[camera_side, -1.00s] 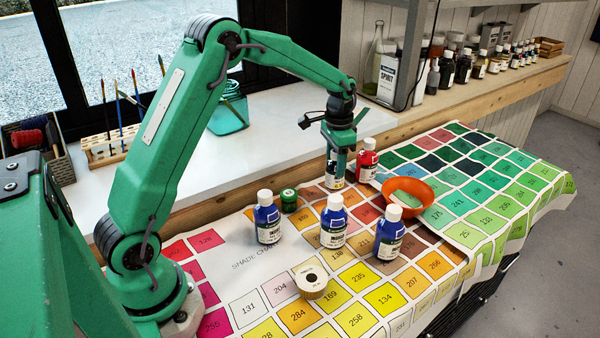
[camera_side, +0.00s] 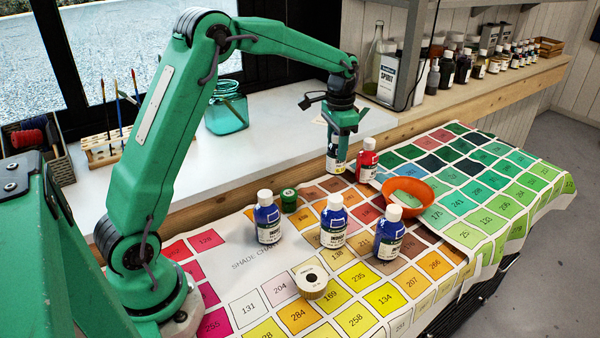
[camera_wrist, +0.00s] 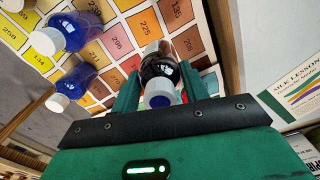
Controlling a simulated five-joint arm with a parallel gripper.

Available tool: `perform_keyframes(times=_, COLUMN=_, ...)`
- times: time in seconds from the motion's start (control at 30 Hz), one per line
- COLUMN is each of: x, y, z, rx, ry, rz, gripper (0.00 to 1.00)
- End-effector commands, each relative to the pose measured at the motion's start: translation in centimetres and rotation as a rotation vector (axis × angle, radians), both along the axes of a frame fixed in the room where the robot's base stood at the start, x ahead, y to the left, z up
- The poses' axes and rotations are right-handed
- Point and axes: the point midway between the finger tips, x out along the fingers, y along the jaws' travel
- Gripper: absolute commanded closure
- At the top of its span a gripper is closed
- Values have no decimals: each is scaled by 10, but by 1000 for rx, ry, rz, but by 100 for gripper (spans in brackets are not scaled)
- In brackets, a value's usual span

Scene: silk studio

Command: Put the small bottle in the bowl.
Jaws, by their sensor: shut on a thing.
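My gripper (camera_side: 338,146) is shut on a small dark bottle (camera_side: 336,164) with a pale label, held upright above the far edge of the shade chart. In the wrist view the bottle (camera_wrist: 160,68) sits between my fingers (camera_wrist: 158,88), with its white cap towards the camera. The orange bowl (camera_side: 428,197) stands on the chart to the right of my gripper. A green, bar-like thing (camera_side: 408,198) lies in it.
A red bottle (camera_side: 367,160) stands between my gripper and the bowl. Blue bottles (camera_side: 268,222), (camera_side: 333,226), (camera_side: 389,238) stand in front, one close to the bowl. A green jar (camera_side: 289,200) and a round tub (camera_side: 311,281) are also on the chart.

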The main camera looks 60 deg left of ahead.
Motion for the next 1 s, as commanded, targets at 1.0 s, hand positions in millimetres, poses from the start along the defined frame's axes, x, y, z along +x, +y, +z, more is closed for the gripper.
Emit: perform_keyframes(times=1.0, x=43, y=-221, z=51, rx=0, ry=-1, rz=91, gripper=81)
